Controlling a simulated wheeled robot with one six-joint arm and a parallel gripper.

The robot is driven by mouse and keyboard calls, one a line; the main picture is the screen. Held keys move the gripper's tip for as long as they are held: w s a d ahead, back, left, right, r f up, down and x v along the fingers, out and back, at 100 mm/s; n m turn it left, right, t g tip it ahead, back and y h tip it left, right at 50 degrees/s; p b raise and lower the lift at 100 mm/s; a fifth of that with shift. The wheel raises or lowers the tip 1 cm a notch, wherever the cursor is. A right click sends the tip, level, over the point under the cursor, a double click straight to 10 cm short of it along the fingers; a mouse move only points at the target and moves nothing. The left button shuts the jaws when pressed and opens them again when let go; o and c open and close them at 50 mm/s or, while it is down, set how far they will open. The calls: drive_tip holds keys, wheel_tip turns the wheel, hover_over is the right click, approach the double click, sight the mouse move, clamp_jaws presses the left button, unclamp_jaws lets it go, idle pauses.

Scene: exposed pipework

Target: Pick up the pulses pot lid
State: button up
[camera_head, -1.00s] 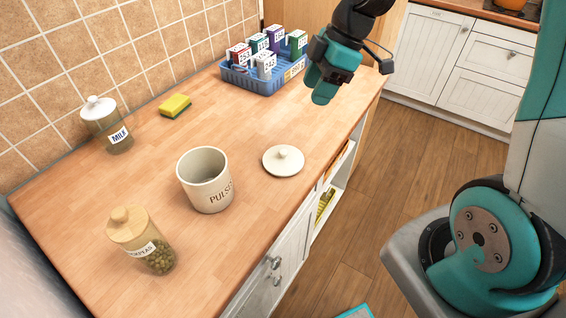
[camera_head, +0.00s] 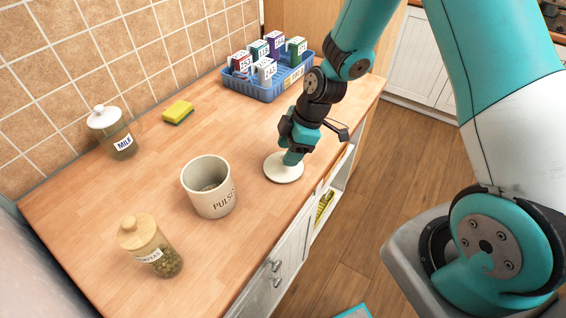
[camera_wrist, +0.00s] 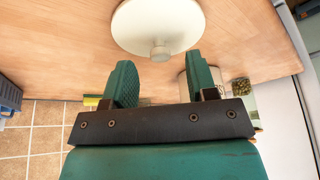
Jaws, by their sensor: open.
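The pulses pot lid (camera_head: 281,172) is a cream disc with a round knob, lying flat on the wooden worktop near its front edge. In the wrist view the lid (camera_wrist: 150,22) and its knob (camera_wrist: 160,52) lie just beyond my fingertips, with the knob between the lines of the two fingers. My gripper (camera_head: 292,158) is over the lid and hides its knob in the head view. In the wrist view my gripper (camera_wrist: 160,75) is open and empty. The open cream pulses pot (camera_head: 209,190) stands upright left of the lid.
A glass jar with a wooden lid (camera_head: 150,246) stands at the front left, and the milk jar (camera_head: 111,130) by the wall. A yellow sponge (camera_head: 178,112) lies near the wall. A blue basket (camera_head: 263,92) of cartons is at the back. The worktop between them is clear.

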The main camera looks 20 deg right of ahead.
drive_tip(key=shift+x, duration=1.3)
clamp_jaws()
